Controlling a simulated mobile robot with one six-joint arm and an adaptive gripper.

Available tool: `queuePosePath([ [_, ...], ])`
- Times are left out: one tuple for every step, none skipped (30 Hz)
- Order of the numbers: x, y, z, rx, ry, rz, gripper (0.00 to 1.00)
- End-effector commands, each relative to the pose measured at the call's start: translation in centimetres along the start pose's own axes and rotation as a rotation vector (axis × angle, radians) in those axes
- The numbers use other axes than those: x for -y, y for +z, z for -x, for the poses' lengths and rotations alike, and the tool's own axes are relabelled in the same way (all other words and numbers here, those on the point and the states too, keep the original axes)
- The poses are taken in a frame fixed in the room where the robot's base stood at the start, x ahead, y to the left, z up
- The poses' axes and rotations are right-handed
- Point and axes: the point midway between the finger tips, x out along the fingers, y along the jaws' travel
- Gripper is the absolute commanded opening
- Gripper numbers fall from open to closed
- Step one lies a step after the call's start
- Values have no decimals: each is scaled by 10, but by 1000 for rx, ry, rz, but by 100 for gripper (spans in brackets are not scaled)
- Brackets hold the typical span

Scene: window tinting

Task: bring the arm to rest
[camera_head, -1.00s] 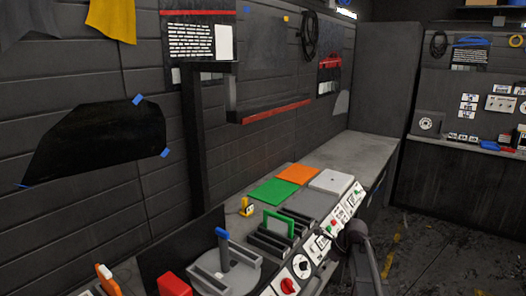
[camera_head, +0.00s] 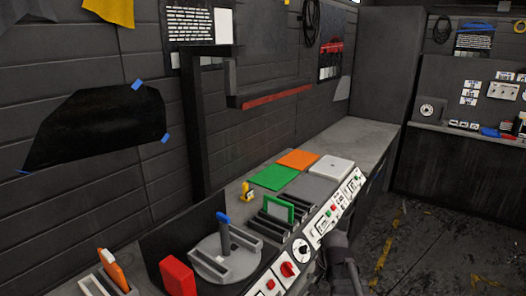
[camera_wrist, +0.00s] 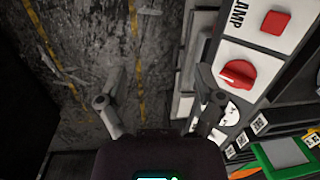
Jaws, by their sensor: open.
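My gripper (camera_wrist: 160,85) shows in the wrist view with its two fingers spread apart and nothing between them. It hangs over the edge of the bench, with the dark floor (camera_wrist: 80,50) on the left and the control panel (camera_wrist: 265,55) on the right. A red knob (camera_wrist: 238,73) and a red square button (camera_wrist: 275,22) are on the panel, to the right of the fingers. In the head view, part of my arm (camera_head: 341,262) shows at the bottom, in front of the panel; the gripper cannot be made out there.
On the bench stand a round grey holder (camera_head: 224,265) with a blue-topped post, a red block (camera_head: 178,276), an orange-handled tool (camera_head: 112,266) and a green-framed piece (camera_head: 279,207). Green (camera_head: 272,177), orange (camera_head: 297,159) and white (camera_head: 331,168) pads lie behind.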

Motion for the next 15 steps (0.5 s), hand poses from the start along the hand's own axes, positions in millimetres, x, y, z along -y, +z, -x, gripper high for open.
queuePosePath([
  [-4,11,0,-5,16,76,86],
  [-7,14,0,-8,27,122,86],
  [-9,19,-1,-11,39,183,86],
  [-11,22,-1,-12,49,227,86],
  [-13,26,-1,-14,59,270,86],
  [-14,30,-1,-15,70,322,86],
  [-16,32,-1,-15,78,358,86],
  [-17,35,-1,-16,86,391,86],
  [-19,37,-1,-16,95,431,86],
  [-20,39,-1,-15,101,456,86],
  [-21,40,-1,-15,105,477,86],
  [-22,42,-1,-15,111,502,86],
  [-22,43,-1,-15,115,516,86],
  [-22,44,-1,-15,118,528,86],
  [-22,44,-1,-14,120,539,86],
])
